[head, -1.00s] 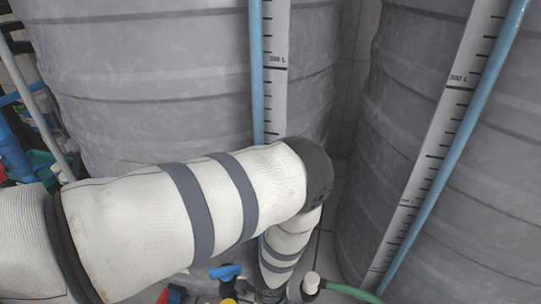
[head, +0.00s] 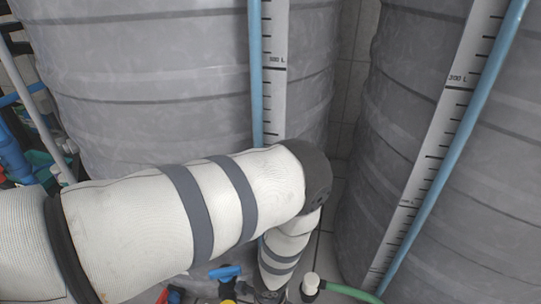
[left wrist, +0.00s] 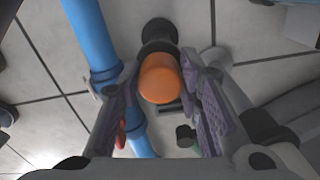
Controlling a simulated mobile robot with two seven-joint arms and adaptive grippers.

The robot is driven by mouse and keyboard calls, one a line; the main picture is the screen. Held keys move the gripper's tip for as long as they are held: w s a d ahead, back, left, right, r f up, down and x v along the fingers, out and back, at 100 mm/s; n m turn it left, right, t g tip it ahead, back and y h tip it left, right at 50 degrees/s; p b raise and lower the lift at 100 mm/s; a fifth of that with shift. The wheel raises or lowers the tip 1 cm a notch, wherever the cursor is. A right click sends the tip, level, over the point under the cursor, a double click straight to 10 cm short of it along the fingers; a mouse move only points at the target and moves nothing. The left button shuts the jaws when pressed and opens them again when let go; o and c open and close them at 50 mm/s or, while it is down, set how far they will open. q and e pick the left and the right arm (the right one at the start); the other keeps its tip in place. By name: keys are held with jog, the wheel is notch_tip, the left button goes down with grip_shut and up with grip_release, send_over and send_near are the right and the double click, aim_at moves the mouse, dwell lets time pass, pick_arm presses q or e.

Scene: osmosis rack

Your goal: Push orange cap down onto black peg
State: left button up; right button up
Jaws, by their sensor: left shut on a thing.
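In the left wrist view, the orange cap (left wrist: 160,78) sits between the two purple-padded fingers of my left gripper (left wrist: 161,72), which is shut on it. A black round part (left wrist: 159,32), seemingly the peg or its fitting, shows just beyond the cap's upper edge. I cannot tell how far the cap is over it. In the head view my left arm reaches down to the floor-level piping, and the cap is not visible there. My right gripper is not in view.
A blue pipe (left wrist: 88,38) runs close to the left finger. In the head view, large grey tanks (head: 190,85) stand behind and to the right. A blue valve handle (head: 224,272) and a green hose (head: 348,291) lie low near the wrist.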

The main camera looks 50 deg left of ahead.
pick_arm(q)
jog(key=shift+f, duration=0.2)
jog(key=o, duration=0.9)
jog(key=shift+r, duration=0.1)
notch_tip(320, 180, up, 12)
jog(key=shift+f, duration=0.1)
